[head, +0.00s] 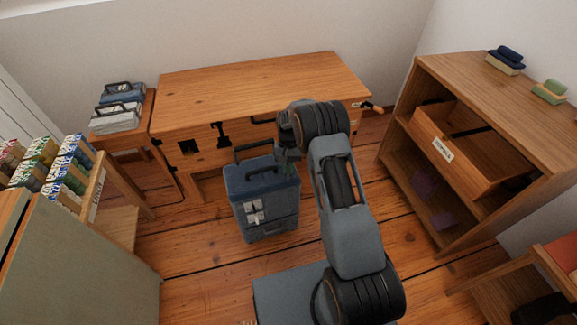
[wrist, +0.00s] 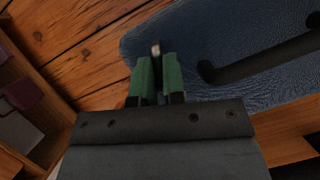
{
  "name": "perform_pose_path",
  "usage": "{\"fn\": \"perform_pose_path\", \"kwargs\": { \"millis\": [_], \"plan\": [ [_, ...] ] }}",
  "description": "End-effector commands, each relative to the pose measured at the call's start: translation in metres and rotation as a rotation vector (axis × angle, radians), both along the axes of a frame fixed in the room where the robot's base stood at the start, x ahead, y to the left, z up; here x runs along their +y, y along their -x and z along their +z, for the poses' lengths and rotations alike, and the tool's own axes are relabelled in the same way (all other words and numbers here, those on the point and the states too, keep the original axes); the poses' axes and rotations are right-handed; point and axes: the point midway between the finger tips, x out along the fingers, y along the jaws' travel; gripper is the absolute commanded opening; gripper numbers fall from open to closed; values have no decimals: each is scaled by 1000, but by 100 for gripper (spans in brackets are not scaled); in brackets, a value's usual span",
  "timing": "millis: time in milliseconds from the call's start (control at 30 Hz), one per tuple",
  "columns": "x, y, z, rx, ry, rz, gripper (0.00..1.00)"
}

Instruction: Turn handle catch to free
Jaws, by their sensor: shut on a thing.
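A blue suitcase (head: 243,190) stands on the floor in front of the wooden table. A dark handle (head: 253,148) stands up at its back edge. In the wrist view, the suitcase's textured blue top (wrist: 190,42) fills the upper right, with a black bar handle (wrist: 265,58) across it. A small pale metal catch (wrist: 156,47) shows at the tips of my green fingers near the suitcase's edge. My gripper (wrist: 158,72) is shut on this catch, whose lower part the fingers hide. In the head view, my gripper (head: 288,161) is at the suitcase's top right, partly hidden by my arm.
A wooden table (head: 240,90) stands behind the suitcase. A shelf (head: 490,110) with a labelled drawer (head: 445,145) is at right. A side stand with folded cases (head: 118,118) is at left. A cabinet (head: 90,250) fills the lower left. Floor (head: 195,250) left of the suitcase is clear.

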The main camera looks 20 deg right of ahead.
Motion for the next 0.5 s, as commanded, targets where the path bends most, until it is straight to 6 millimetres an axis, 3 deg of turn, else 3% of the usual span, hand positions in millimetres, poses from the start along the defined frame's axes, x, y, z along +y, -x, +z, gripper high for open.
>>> {"fn": "perform_pose_path", "kwargs": {
  "millis": [500],
  "plan": [
    [0, -1, 1, -2, 2, 229, 0]
  ]
}}
